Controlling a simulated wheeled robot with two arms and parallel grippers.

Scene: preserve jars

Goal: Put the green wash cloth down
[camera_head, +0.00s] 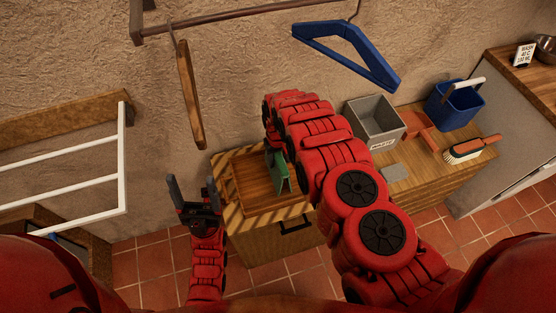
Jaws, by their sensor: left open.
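The green wash cloth (279,172) shows at the wooden tray (244,199), close beside my right arm. It looks folded and upright; part of it is hidden by the arm. I cannot tell whether it touches the tray floor. My right arm curls over above the tray, and its gripper is hidden behind the arm, so I cannot see whether it holds the cloth. My left gripper (192,196) is open and empty, left of the tray and apart from the cloth.
On the counter to the right are a grey waste bin (374,118), a blue bucket (454,103), a brush (472,148) and a grey pad (395,172). A white rack (65,185) stands left.

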